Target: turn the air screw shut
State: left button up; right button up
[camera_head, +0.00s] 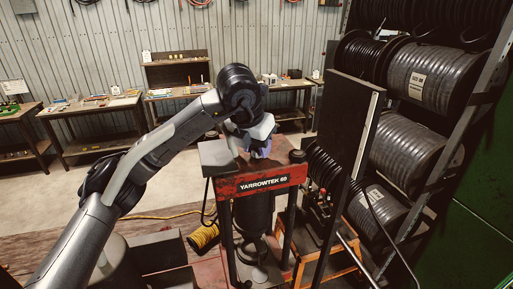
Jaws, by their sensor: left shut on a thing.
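The hose crimper is a red and grey machine marked YARROWTEK 65 (264,186), standing on dark legs in the middle of the view. My left arm comes in from the left, and its gripper (258,148) is over the top of the machine, pointing down. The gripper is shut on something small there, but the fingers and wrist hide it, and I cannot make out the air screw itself. A dark round knob (297,156) shows at the right of the machine's top, apart from the gripper. My right gripper is not in view.
A dark upright panel (345,125) and a rack with large hose reels (414,82) stand close on the right.

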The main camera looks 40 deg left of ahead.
pick_arm(q)
jog(key=shift+n, duration=0.5)
jog(key=o, duration=0.9)
jog(key=shift+r, duration=0.15)
jog(key=shift+s+r+b, duration=0.15)
jog(key=shift+r+b, duration=0.1)
jog(key=shift+b, duration=0.05)
jog(key=v, duration=1.3)
jog(key=shift+d, duration=0.3)
